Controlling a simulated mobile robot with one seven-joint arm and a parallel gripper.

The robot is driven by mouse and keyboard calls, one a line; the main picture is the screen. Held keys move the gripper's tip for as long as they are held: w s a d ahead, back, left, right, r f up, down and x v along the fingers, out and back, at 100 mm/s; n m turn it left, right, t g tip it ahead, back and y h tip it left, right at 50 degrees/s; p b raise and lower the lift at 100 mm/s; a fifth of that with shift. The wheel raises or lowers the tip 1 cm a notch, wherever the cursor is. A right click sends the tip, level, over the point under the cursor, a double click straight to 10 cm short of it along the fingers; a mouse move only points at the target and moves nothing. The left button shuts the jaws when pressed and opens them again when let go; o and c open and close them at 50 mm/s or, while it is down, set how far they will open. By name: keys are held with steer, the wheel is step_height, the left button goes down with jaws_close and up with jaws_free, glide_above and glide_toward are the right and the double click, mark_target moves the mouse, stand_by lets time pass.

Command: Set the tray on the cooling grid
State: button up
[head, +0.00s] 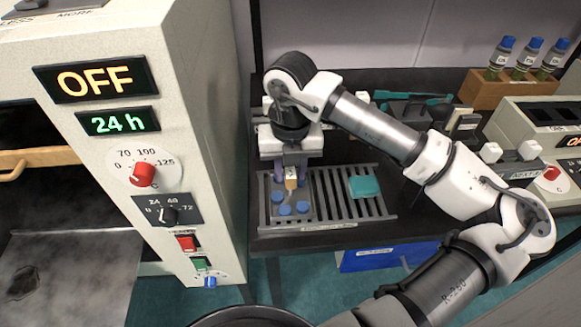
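The tray (306,213) is a small grey plate with several blue round pieces on it and a tan handle at its far end. It appears at the left part of the cooling grid (345,210), a grey slatted rack on the dark bench. From this view I cannot tell whether it rests on the slats or hangs just above them. My gripper (291,180) points down at the tray's far end, with its fingers on either side of the tan handle. Whether the fingers press on the handle is too small to tell.
A teal block (364,187) lies on the grid's right part. The large cream oven (190,100) stands close on the left, its display reading OFF and 24 h. Capped bottles in a wooden rack (495,92) and another cream instrument (530,125) stand at the right. A blue bin (375,259) is below the bench.

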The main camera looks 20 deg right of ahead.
steer(key=shift+o, duration=1.1)
steer(key=shift+r, duration=0.15)
steer(key=shift+r, duration=0.2)
step_height(320, 180, up, 12)
steer(key=b, duration=0.1)
steer(key=shift+f, duration=0.15)
